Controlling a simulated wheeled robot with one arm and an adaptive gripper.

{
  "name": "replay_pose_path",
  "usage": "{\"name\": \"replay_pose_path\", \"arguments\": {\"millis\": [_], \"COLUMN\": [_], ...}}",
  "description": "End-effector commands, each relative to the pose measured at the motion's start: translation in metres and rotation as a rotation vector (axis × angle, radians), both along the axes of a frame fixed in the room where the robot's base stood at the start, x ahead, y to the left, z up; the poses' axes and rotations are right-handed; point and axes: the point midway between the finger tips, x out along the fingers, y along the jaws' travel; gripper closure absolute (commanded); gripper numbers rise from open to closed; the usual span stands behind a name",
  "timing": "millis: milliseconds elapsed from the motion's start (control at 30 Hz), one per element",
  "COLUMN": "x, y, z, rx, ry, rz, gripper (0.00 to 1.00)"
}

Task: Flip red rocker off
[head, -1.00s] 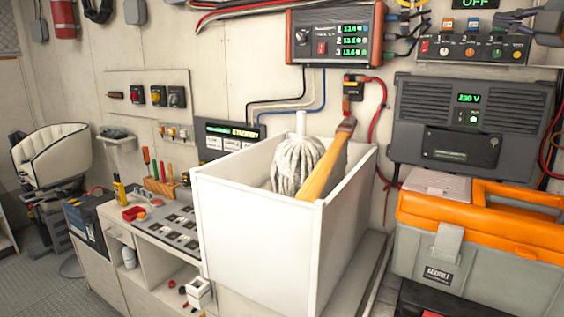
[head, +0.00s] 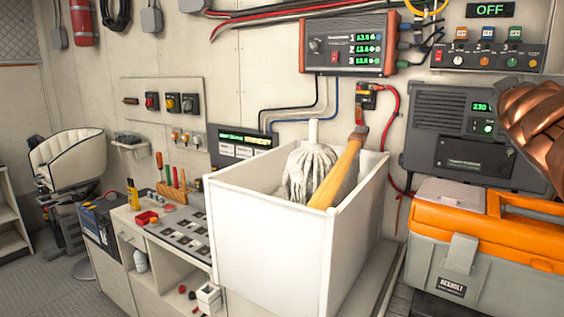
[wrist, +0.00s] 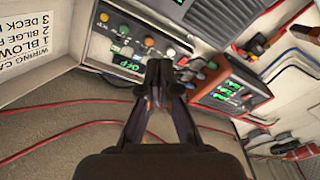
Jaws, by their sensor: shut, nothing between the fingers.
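A switch panel (head: 486,58) with several round knobs is on the wall at upper right, below a display (head: 490,10) reading OFF in green. A small red rocker (head: 438,56) sits at the panel's left end. The power unit (head: 347,45) left of it also carries a small red switch (head: 334,56). In the wrist view the panel (wrist: 135,40) appears turned over, and the power unit (wrist: 228,86) is to the right. Contact with the panel cannot be told.
A white bin (head: 265,235) holding a mop (head: 308,172) and a wooden handle stands below. An orange-lidded toolbox (head: 480,235) and a grey inverter (head: 455,125) are at right. Red cables (wrist: 70,130) cross the wall near my gripper.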

Motion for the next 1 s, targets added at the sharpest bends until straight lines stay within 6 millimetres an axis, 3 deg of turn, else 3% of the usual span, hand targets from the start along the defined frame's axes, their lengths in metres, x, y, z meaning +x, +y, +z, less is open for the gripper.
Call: {"name": "replay_pose_path", "arguments": {"millis": [100,267,500,667,800,1000], "x": [-0.009,-0.033,-0.093,-0.149,-0.207,-0.295], "y": [0.019,0.049,0.109,0.155,0.197,0.251], "z": [-0.070,-0.161,-0.281,-0.348,-0.397,-0.444], "rx": [0.151,0.323,0.522,0.628,0.709,0.799], "ry": [0.130,0.323,0.632,0.852,1.056,1.337], "rz": [-0.038,-0.080,-0.116,-0.129,-0.133,-0.129], "gripper": [1.00,1.00,1.00,1.00,1.00,1.00]}}
